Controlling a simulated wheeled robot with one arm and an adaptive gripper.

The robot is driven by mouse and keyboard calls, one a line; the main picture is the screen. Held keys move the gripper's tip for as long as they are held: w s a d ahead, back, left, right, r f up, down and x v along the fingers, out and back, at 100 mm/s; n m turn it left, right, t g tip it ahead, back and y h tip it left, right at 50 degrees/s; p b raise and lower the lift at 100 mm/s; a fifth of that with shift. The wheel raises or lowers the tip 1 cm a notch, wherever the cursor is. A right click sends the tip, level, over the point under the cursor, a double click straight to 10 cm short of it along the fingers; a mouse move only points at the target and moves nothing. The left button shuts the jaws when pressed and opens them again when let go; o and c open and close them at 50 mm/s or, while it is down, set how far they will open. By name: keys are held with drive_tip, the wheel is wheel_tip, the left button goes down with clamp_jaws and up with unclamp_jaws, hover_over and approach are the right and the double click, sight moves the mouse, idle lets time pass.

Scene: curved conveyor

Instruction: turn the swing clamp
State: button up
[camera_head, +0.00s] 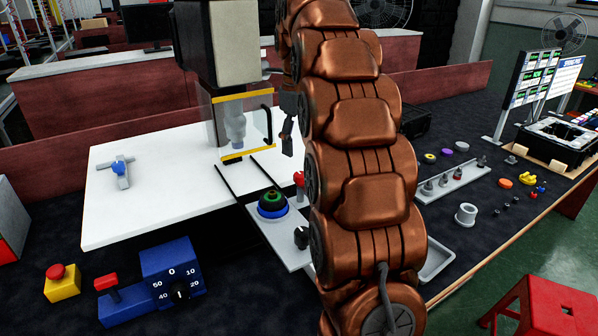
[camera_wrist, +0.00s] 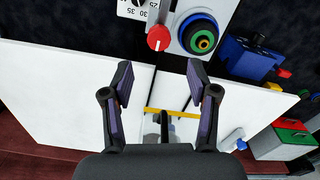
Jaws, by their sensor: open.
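The likely swing clamp, a grey piece with a blue handle (camera_head: 120,168), sits on the left part of the white board. It also shows in the wrist view as a small blue and grey piece (camera_wrist: 237,142) at the lower right, clear of my fingers. My gripper (camera_wrist: 160,85) is open and empty, with its two dark fingers apart above the white board. In the head view my gripper (camera_head: 288,137) is beside the machine's guard, partly hidden by my copper arm. It is well to the right of the blue-handled piece.
A machine with a yellow-edged clear guard (camera_head: 243,125) stands over the white board (camera_head: 165,205). A blue-based ring stack (camera_head: 272,203) and red knob (camera_head: 299,179) are near my arm. A blue dial box (camera_head: 172,272) and red-topped button (camera_head: 62,283) stand in front.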

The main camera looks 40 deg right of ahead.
sight(300, 174)
drive_tip(key=shift+f+b, duration=1.4)
drive_tip(key=shift+f, duration=0.1)
drive_tip(key=shift+f+p, duration=0.35)
drive_tip(key=shift+f, duration=1.9)
drive_tip(key=shift+c, duration=0.2)
clamp_jaws()
